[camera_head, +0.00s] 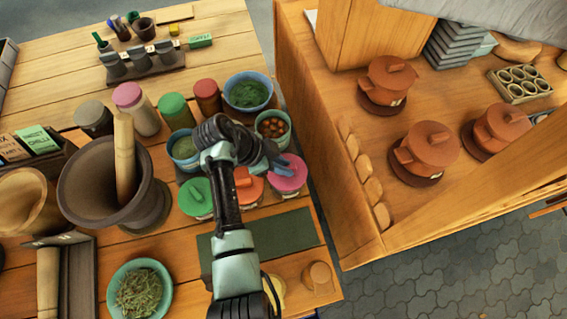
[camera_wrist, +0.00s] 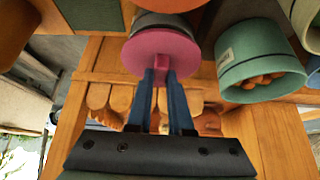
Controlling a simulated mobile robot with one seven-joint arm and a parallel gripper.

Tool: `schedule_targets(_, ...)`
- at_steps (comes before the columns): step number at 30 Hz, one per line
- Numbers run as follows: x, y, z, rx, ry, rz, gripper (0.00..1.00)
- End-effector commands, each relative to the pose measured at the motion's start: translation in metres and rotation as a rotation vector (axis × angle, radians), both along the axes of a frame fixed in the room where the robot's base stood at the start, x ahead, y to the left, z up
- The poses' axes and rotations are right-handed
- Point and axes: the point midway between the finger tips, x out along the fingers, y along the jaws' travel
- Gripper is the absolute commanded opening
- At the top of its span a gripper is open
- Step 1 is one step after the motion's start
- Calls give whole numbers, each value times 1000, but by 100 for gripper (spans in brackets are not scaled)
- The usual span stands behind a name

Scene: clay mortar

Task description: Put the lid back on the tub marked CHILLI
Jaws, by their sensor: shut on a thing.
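My gripper (camera_head: 281,163) is shut on the raised grip of a round pink lid (camera_head: 288,174). In the wrist view the gripper's two blue fingers (camera_wrist: 161,78) pinch that grip, and the pink lid (camera_wrist: 160,52) lies at or on the mouth of a pale tub (camera_wrist: 165,22). I cannot tell whether it is fully seated. A tub with an orange lid (camera_head: 249,192) and a tub with a green lid (camera_head: 195,199) stand to its left, the orange one partly behind my arm. I cannot read CHILLI on any tub here.
An open teal tub of brown round pieces (camera_head: 273,128) stands close behind the pink lid; it also shows in the wrist view (camera_wrist: 258,62). A bowl of green herbs (camera_head: 248,92) and a large mortar (camera_head: 105,190) are nearby. A dark green mat (camera_head: 290,230) lies bare in front.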

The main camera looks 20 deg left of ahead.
Motion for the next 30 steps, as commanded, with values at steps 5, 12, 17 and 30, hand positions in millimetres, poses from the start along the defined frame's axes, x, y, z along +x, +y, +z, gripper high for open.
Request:
schedule_targets(5,0,0,-1,0,-1,1,0)
schedule_targets(12,0,0,-1,0,0,0,0)
schedule_targets(17,0,0,-2,0,0,0,0)
schedule_targets(30,0,0,-2,0,0,0,31)
